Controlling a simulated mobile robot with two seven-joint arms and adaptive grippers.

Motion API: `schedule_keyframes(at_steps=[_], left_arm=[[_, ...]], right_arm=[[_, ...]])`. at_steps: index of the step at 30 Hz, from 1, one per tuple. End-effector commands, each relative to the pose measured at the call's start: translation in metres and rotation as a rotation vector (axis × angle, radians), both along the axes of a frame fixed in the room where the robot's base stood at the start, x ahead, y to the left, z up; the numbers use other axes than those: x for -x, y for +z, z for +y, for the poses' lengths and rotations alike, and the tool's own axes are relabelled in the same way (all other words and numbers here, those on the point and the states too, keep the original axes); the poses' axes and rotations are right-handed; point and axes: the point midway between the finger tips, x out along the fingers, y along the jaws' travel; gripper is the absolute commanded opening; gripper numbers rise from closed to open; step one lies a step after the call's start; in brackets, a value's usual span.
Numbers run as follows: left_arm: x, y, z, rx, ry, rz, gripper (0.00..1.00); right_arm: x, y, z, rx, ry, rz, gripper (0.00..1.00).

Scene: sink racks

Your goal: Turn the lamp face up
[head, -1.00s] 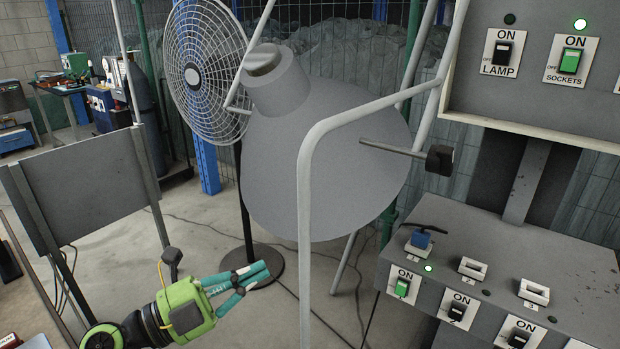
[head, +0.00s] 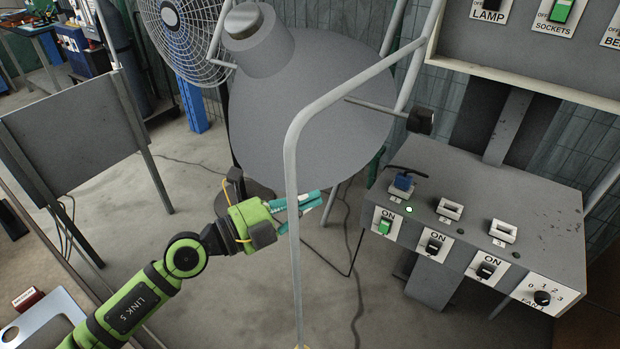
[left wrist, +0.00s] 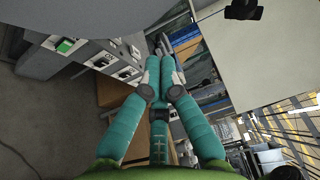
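The lamp has a large round grey shade (head: 320,110) with a short cylindrical neck (head: 258,42) at its upper left. The shade's outer back faces my head camera, and its inner face is hidden. A thin rod with a dark knob (head: 421,119) sticks out to the right. A white bent tube (head: 294,220) runs in front of the shade. My left gripper (head: 306,203) is below the shade's lower edge, its teal fingers pointing right towards the tube. The fingers are extended and hold nothing; they also show in the left wrist view (left wrist: 160,70). My right gripper is not in view.
A grey control console (head: 510,190) with switches stands at the right, below an upper switch panel (head: 600,60). A fan (head: 192,30) stands behind the lamp. A grey board on legs (head: 75,135) is at the left. Cables cross the open floor.

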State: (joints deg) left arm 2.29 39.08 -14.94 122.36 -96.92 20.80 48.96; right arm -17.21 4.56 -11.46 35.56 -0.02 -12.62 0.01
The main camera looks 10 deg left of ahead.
Motion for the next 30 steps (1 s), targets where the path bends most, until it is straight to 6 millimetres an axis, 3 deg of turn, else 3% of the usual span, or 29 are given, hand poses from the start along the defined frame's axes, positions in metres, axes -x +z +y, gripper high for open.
schedule_keyframes(at_steps=[7, 22, 30], left_arm=[[-0.027, -0.001, 0.001, -0.002, 0.002, -0.002, 0.0], [-0.031, -0.002, 0.001, 0.0, 0.002, -0.003, 0.0], [-0.037, -0.008, -0.001, 0.015, 0.002, -0.041, 0.0]], right_arm=[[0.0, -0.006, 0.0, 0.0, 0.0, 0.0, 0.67], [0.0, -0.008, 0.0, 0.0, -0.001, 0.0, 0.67], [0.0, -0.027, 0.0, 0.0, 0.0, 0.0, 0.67]])
